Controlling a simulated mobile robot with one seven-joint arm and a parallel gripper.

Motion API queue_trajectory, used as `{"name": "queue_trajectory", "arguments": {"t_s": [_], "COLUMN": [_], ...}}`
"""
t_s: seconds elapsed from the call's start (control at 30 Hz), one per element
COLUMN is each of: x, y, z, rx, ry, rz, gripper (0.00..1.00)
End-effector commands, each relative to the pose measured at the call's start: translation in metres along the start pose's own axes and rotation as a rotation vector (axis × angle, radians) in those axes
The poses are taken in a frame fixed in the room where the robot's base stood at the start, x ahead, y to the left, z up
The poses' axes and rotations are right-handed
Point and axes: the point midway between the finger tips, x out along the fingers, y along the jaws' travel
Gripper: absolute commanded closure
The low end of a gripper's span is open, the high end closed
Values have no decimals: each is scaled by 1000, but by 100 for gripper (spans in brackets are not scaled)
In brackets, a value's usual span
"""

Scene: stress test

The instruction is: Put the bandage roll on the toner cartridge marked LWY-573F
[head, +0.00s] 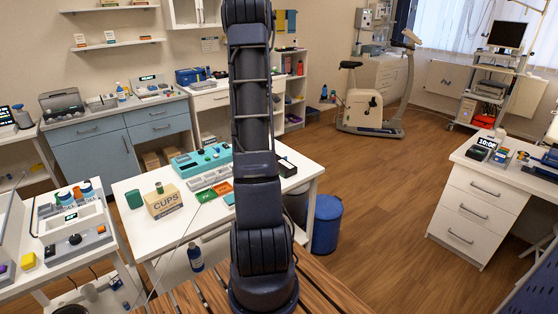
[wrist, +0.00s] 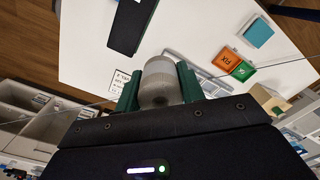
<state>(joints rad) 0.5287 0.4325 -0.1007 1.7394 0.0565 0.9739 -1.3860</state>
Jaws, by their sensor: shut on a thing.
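In the wrist view my gripper (wrist: 158,84) has its green fingers shut on a pale grey-white roll, the bandage roll (wrist: 157,72). It is held over the white table. A long black block (wrist: 132,24), apparently a toner cartridge, lies beyond the roll at the top of the wrist view, apart from it. A black box, seemingly the same one, shows at the right of the table in the head view (head: 288,168). A white printed label (wrist: 119,82) shows beside the left finger; I cannot read LWY-573F on it. My arm hides the gripper and roll in the head view.
The white table (head: 130,187) also carries a CUPS box (head: 163,201), a green cylinder (head: 134,199), a teal device (head: 201,160) and orange and green cards (wrist: 226,59). A teal block (wrist: 258,33) lies beyond them. A blue bin (head: 327,224) stands right of the table.

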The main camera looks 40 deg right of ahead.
Motion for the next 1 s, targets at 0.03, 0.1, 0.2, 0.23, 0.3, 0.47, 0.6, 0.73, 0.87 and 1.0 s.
{"name": "queue_trajectory", "arguments": {"t_s": [0.03, 0.1, 0.2, 0.23, 0.3, 0.47, 0.6, 0.73, 0.87, 1.0], "x": [-1, -2, -5, -5, -6, -1, 21, 50, 78, 109], "y": [9, 18, 28, 30, 34, 37, 37, 37, 37, 37], "z": [21, 45, 71, 77, 89, 101, 102, 103, 103, 103], "rx": [31, 65, 103, 112, 129, 146, 148, 147, 146, 147], "ry": [-1, -2, -3, -3, -3, -4, -4, -5, -5, -5], "rz": [1, 0, 3, 3, 3, 1, 0, -2, 0, -1], "gripper": [83, 83, 83, 83, 83, 83, 83, 83, 83, 83]}}
